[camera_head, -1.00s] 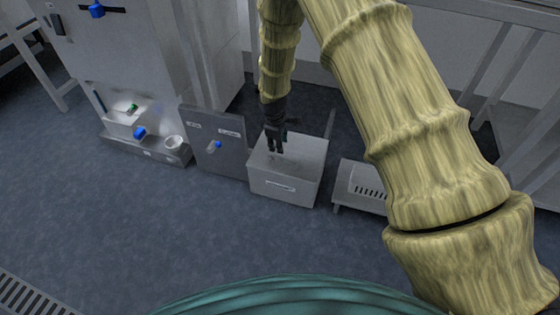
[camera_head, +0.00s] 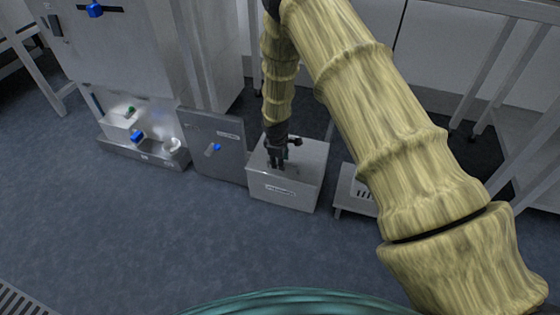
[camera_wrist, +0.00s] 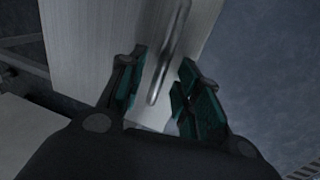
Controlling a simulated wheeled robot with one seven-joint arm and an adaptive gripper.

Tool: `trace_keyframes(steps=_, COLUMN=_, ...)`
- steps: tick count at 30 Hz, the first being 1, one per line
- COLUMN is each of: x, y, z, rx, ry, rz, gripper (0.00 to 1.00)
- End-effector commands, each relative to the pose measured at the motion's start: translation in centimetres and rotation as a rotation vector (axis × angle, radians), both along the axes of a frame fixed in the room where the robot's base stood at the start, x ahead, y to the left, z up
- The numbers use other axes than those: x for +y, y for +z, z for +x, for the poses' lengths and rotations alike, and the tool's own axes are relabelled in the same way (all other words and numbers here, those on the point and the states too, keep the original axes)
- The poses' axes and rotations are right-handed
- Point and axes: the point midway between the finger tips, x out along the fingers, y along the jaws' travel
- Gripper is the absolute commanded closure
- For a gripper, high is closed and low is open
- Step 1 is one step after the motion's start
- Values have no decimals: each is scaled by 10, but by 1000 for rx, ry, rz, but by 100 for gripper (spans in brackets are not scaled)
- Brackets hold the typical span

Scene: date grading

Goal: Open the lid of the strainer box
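The strainer box (camera_head: 292,193) is a light grey box with a label on its front, standing on the floor in the middle of the head view. Its flat lid (camera_head: 308,155) is closed. In the wrist view the pale lid surface (camera_wrist: 85,40) carries a slim metal bar handle (camera_wrist: 170,50). My gripper (camera_head: 278,164) is low over the lid in the head view. In the wrist view my gripper (camera_wrist: 161,78) is open, with its teal-padded fingers on either side of the handle's near end. I see gaps between the pads and the bar; contact is not visible.
A grey panel (camera_head: 230,138) with a blue-tipped knob stands close left of the box. A low slotted stand (camera_head: 348,200) is close on the right. A machine with a tray (camera_head: 150,157) and white cup (camera_head: 175,143) is further left. Floor in front is clear.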

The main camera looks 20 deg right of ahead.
Motion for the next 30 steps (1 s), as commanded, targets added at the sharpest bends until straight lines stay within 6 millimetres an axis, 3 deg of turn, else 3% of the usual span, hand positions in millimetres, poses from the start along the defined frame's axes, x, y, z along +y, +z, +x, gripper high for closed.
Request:
trace_keyframes(steps=5, x=0, y=0, z=0, rx=0, ry=0, rz=0, gripper=66)
trace_keyframes(steps=11, x=0, y=0, z=0, rx=0, ry=0, rz=0, gripper=100)
trace_keyframes(steps=23, x=-5, y=1, z=6, rx=0, ry=-1, rz=0, gripper=100)
trace_keyframes(steps=30, x=-29, y=2, z=40, rx=-1, ry=-4, rz=1, gripper=100)
